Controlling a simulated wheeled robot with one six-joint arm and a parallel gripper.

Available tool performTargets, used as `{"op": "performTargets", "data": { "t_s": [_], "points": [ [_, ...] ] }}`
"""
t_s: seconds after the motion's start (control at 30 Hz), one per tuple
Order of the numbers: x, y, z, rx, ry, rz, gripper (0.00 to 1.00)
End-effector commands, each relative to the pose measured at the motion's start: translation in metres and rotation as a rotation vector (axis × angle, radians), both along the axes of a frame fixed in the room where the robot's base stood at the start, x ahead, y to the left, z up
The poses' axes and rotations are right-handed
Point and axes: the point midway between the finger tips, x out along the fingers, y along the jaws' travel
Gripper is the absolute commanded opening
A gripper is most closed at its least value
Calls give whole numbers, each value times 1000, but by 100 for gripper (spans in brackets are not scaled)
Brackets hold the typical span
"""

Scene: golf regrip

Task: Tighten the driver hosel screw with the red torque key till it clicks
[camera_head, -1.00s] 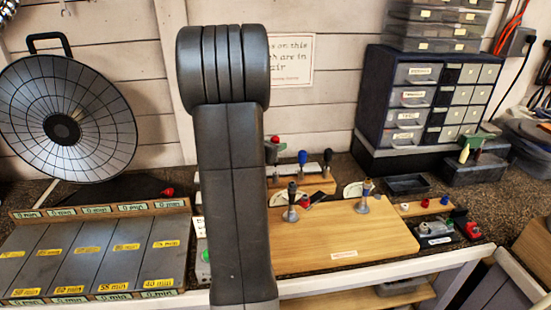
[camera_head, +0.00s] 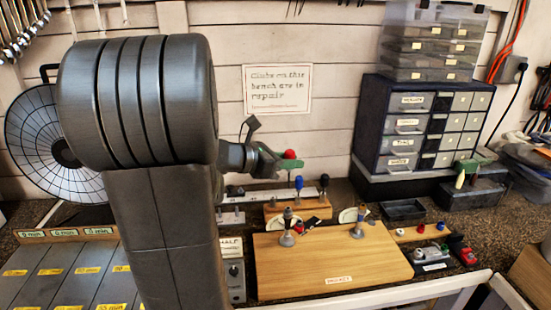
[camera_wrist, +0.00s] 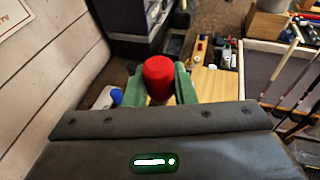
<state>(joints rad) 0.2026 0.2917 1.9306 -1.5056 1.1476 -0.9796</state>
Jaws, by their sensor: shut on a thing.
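The red torque key (camera_head: 290,154) shows only its rounded red knob in the head view. In the wrist view its red knob (camera_wrist: 158,72) fills the space between the two green fingers. My gripper (camera_head: 276,162) is shut on it, raised above the bench near the back wall. It also shows in the wrist view (camera_wrist: 158,88). The key's shaft and tip are hidden. A wooden key block (camera_head: 298,208) below the gripper holds a blue-handled tool (camera_head: 299,184) and a black-handled tool (camera_head: 324,181). I cannot make out the driver hosel or its screw.
A wooden board (camera_head: 330,265) with two upright grey-tipped posts lies at the bench front. A black drawer cabinet (camera_head: 420,125) stands at the back right. Small parts (camera_head: 432,254) sit right of the board. Grey labelled plates (camera_head: 65,275) lie at left.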

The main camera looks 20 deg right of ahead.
Motion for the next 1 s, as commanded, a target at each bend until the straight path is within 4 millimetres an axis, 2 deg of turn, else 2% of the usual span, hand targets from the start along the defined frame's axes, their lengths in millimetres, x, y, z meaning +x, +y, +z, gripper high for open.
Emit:
{"op": "performTargets", "data": {
  "t_s": [0.37, 1.0],
  "points": [
    [1, 1, -5, 1, 0, 3, 0],
    [1, 1, -57, 1, 1, 3, 0]
  ]
}}
